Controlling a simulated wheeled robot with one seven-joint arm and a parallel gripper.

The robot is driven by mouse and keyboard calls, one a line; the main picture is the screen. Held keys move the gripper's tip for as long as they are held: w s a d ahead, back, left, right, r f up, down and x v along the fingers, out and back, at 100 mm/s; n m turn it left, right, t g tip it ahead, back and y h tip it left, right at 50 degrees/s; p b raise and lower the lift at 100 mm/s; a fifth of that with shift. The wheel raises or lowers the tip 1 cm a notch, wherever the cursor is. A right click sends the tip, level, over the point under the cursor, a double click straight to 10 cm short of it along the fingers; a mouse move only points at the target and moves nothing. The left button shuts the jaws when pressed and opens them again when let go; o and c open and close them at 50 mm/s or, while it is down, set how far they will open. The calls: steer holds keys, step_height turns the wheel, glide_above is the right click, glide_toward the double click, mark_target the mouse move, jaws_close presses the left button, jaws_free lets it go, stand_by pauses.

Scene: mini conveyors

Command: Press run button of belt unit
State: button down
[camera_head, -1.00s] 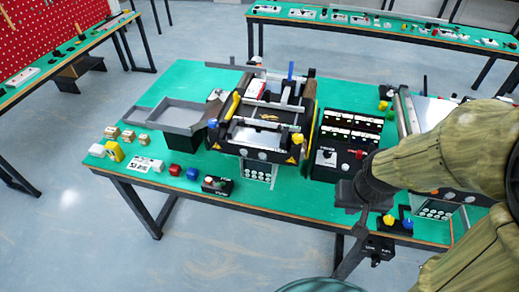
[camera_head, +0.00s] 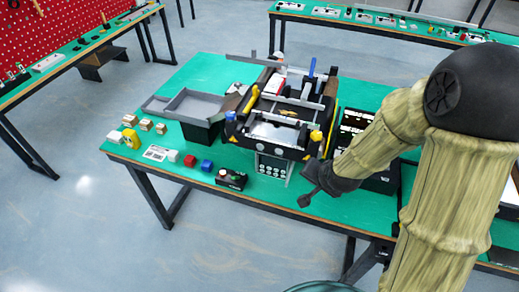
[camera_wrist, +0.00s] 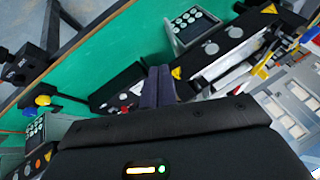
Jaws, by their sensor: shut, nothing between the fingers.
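The belt unit (camera_head: 285,128) stands mid-table in the head view, with grey rails, yellow and blue parts and a black front. A keypad (camera_head: 272,168) hangs at its front and also shows in the wrist view (camera_wrist: 188,27). My gripper (camera_head: 310,189) is shut and empty, above the table just right of the keypad. Its dark fingers (camera_wrist: 160,88) are together in the wrist view, near the belt unit's front (camera_wrist: 215,48). A black control panel (camera_wrist: 120,98) with small red and white controls lies beside them. I cannot tell which control is the run button.
A grey tray (camera_head: 187,103) stands left of the belt unit. My arm covers the table's right part. Yellow and blue knobs (camera_wrist: 43,100) show at the wrist view's left.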

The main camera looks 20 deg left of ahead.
mark_target(260, 147)
steer(key=w+a+f+m+t+y+b, duration=0.1)
steer(key=a+f+m, duration=0.3)
steer(key=a, duration=0.6)
steer(key=w+a+f+m+t+y+b, duration=0.1)
steer(key=a+f+m+t+y, duration=0.2)
steer(key=a+m, duration=0.4)
steer(key=a+f, duration=0.1)
steer(key=a, duration=0.1)
steer(key=shift+w+a+t+y, duration=0.3)
steer(key=shift+w+a, duration=0.05)
steer(key=shift+a, duration=0.05)
steer(key=w, duration=0.9)
steer(key=shift+d+p, duration=0.4)
steer(key=shift+d, duration=0.05)
steer(key=shift+s+a, duration=0.1)
steer(key=shift+a, duration=0.05)
